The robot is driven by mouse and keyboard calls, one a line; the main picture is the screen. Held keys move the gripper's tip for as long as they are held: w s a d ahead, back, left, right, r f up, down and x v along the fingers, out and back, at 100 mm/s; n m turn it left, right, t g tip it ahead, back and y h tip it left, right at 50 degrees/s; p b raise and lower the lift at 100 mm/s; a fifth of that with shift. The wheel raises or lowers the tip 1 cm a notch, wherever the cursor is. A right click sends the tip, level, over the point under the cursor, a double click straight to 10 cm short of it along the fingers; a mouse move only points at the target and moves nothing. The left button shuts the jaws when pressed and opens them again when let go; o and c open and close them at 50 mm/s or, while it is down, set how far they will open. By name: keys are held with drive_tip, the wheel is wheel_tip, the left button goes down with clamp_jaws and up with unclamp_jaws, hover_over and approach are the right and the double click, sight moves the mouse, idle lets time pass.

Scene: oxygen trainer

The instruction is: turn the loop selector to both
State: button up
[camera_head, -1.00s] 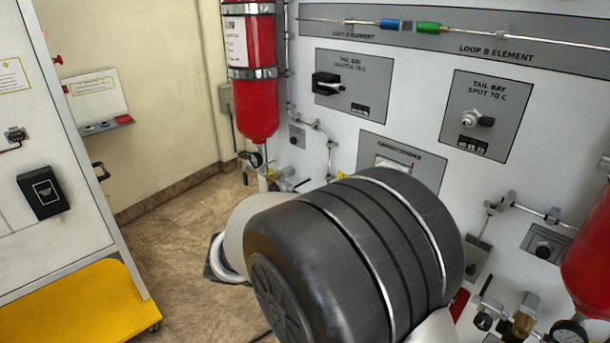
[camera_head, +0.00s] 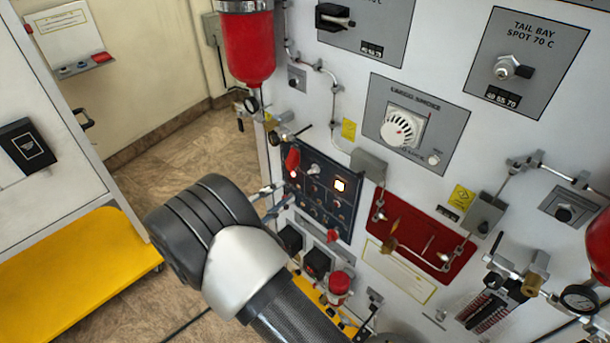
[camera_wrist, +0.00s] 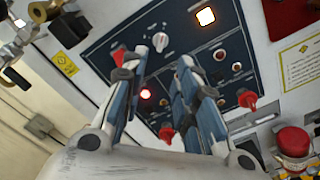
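The dark blue control panel (camera_head: 322,187) is on the white wall panel, and it fills the middle of the wrist view (camera_wrist: 243,50). It carries a white pointer knob (camera_wrist: 160,41), red knobs, a lit square lamp (camera_wrist: 206,16) and several small buttons. The labels are too small to read, so I cannot tell for sure which knob is the loop selector. My gripper (camera_wrist: 158,68) is open and empty, with its two blue-grey fingers apart in front of the panel. The white knob shows just beyond the gap between the fingertips. In the head view, my gripper (camera_head: 281,197) is at the panel's left edge.
A red board with brass fittings (camera_head: 430,238) is right of the panel. A red-capped fitting (camera_head: 339,284) and black boxes are below it. A red cylinder (camera_head: 249,50) hangs above left.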

sight(310, 173)
drive_tip(key=x, duration=1)
drive_tip(key=shift+w+d, duration=0.1)
drive_tip(key=shift+w, duration=0.05)
clamp_jaws()
